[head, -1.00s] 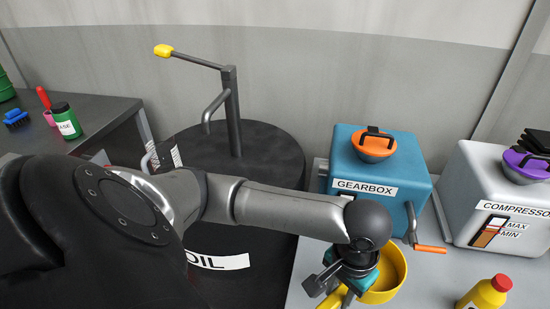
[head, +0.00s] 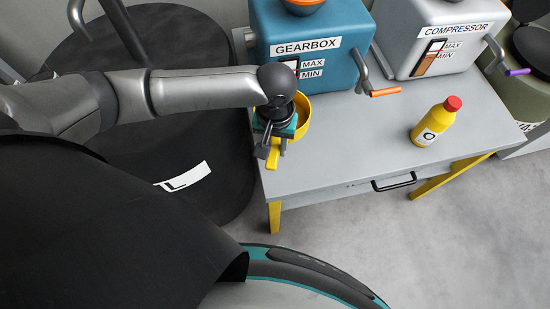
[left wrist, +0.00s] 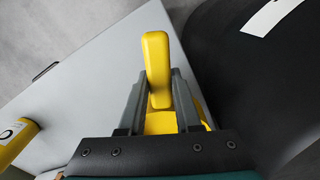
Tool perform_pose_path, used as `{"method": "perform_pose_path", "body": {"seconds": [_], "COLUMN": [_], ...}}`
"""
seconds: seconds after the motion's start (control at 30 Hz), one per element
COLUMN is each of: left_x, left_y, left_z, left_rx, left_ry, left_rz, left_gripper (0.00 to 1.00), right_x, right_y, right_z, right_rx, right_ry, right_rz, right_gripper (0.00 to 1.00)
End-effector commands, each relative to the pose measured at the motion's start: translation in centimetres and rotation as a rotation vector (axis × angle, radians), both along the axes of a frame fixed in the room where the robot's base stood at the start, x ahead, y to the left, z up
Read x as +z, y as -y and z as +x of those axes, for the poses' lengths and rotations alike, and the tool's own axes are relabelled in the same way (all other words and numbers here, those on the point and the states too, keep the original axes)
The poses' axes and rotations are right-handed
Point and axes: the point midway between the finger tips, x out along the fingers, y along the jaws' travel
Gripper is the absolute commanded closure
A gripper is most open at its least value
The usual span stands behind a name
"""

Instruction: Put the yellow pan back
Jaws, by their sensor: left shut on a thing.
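The yellow pan (head: 304,118) is at the left end of the grey table, in front of the teal gearbox (head: 345,50). My arm hides part of it. My left gripper (head: 270,151) is shut on the pan's handle (head: 273,158), which points toward the table's front edge. In the left wrist view the yellow handle (left wrist: 156,58) stands between the two fingers of the gripper (left wrist: 157,95), with part of the pan (left wrist: 162,123) below. I cannot tell whether the pan touches the table. My right gripper is not in view.
A yellow bottle with a red cap (head: 432,124) stands on the table (head: 340,155) to the right. The grey compressor (head: 425,55) is behind it. The gearbox crank with orange handle (head: 385,92) juts forward. A large black drum (head: 190,130) stands left of the table. The table's middle is clear.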

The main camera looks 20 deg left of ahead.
Motion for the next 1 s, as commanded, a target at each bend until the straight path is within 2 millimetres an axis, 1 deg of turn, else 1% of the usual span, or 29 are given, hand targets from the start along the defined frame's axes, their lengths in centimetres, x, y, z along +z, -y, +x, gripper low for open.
{"method": "perform_pose_path", "body": {"seconds": [0.03,0.27,0.43,0.5,0.77,0.9,0.93,1.0], "left_x": [-0.9,-2.4,-5.1,-5.9,-5.9,-6.2,-6.2,-6.2], "left_y": [0.0,0.1,0.0,0.0,0.0,0.1,0.1,0.1], "left_z": [0.0,0.0,0.0,0.0,0.1,0.1,0.1,0.1], "left_rx": [0.0,-0.001,0.0,0.0,-0.001,-0.001,-0.002,-0.002], "left_ry": [0.001,0.001,0.0,0.001,0.003,0.003,0.002,0.002], "left_rz": [-0.001,-0.001,0.0,-0.001,-0.001,-0.003,-0.002,-0.002], "left_gripper": [1.0,1.0,1.0,1.0,1.0,1.0,0.65,0.57], "right_x": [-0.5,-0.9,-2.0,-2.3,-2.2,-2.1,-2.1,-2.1], "right_y": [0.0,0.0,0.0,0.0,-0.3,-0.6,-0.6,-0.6], "right_z": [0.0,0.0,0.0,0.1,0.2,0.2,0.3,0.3], "right_rx": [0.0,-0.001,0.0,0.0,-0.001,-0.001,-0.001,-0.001], "right_ry": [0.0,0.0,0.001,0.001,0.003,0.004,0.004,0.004], "right_rz": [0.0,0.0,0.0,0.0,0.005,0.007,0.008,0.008], "right_gripper": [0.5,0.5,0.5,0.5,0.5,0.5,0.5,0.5]}}
